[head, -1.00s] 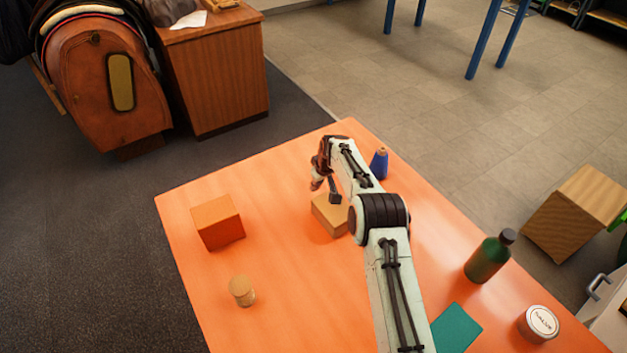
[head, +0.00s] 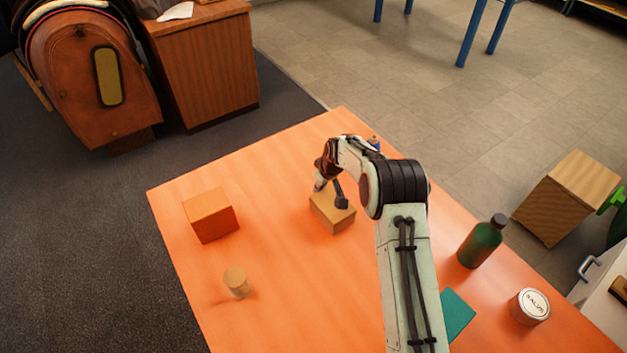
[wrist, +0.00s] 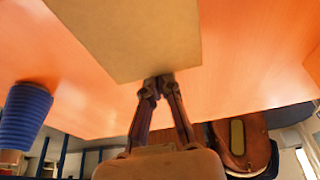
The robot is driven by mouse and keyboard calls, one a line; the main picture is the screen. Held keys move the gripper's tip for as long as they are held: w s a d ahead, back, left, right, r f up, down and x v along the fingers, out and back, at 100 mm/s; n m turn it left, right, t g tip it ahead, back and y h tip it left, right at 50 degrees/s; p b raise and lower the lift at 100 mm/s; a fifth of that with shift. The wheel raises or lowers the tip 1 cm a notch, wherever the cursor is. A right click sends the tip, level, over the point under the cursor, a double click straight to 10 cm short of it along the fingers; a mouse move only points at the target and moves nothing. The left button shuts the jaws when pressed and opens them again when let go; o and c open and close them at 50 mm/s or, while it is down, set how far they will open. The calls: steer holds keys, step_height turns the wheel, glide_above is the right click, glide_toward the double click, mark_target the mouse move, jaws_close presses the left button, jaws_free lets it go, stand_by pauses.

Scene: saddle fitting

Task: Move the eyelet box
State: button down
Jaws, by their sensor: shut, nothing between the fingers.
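Two plain boxes stand on the orange table, and I can read no label on either. The tan box (head: 330,212) lies under my wrist near the middle of the table and fills the top of the wrist view (wrist: 125,35). The orange box (head: 210,216) stands apart to its left. My gripper (head: 318,188) is shut and empty, at the far left edge of the tan box. In the wrist view its fingertips (wrist: 158,80) are together and overlap the box's edge. They look to be against it, but I cannot be sure of contact.
A green bottle (head: 480,242), a round white tin (head: 529,306) and a teal sheet (head: 456,314) are at the right. The table's left middle is clear.

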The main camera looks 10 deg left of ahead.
steer(key=s+d, duration=1.2)
steer(key=shift+s+d, duration=0.25)
steer(key=shift+d, duration=0.05)
steer(key=w+a, duration=0.2)
steer(key=shift+w+a, duration=0.25)
steer(key=shift+a, duration=0.1)
steer(key=s+d+r+t, duration=0.2)
steer(key=s+r, duration=0.2)
steer(key=r, duration=0.8)
steer(key=s+d+r+t, duration=0.1)
steer(key=s+d+r, duration=0.15)
steer(key=r, duration=1.05)
steer(key=s+d+f+m+g+h, duration=0.1)
steer(key=s+m+g, duration=0.2)
steer(key=s, duration=0.8)
steer(key=s+d+f+m+g, duration=0.2)
steer(key=s+m, duration=0.2)
steer(key=s, duration=0.7)
steer(key=shift+s+d+f+m+g+h, duration=0.15)
steer(key=shift+s+f+m+g+h, duration=0.15)
steer(key=shift+m+g+h, duration=0.1)
